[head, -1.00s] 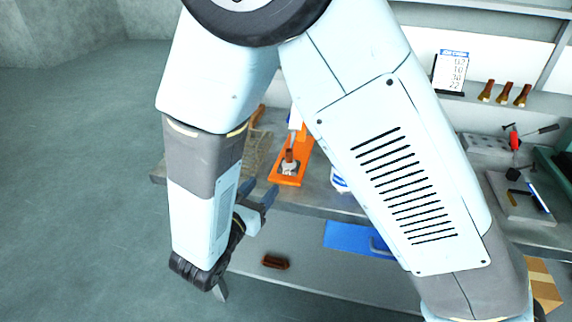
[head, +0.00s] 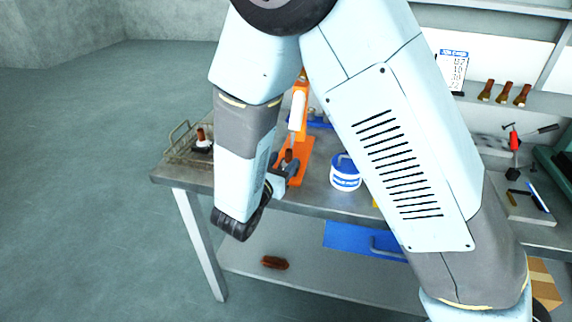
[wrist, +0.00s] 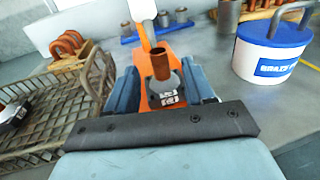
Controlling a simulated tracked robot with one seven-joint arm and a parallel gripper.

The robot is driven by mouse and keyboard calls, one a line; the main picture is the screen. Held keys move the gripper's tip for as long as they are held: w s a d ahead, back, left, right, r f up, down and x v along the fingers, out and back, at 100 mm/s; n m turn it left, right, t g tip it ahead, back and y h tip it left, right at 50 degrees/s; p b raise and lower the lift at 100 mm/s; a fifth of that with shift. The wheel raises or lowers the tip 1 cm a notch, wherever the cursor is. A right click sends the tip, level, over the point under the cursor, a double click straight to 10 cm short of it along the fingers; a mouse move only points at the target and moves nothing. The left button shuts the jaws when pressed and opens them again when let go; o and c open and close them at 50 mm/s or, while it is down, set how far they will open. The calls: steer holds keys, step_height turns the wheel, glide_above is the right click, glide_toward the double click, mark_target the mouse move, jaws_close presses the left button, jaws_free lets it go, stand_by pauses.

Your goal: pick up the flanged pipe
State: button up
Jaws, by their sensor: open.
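A flanged pipe, a brown copper tube (head: 288,157) with a pale flange at its foot, stands upright on the orange base of a press (head: 303,150). In the wrist view the tube (wrist: 161,64) shows between my fingers, with the light flange below it. My gripper (head: 283,172) is open; its grey fingers (wrist: 160,92) lie left and right of the pipe in the wrist view. I cannot tell if either finger touches it.
A white tub with a blue lid (head: 346,174) stands right of the press. A blue rack (wrist: 150,34) is behind. A brown brush-like piece (head: 274,262) lies on the lower shelf.

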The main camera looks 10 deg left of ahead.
steer(key=shift+x, duration=1)
steer(key=shift+c, duration=0.4)
jaws_close()
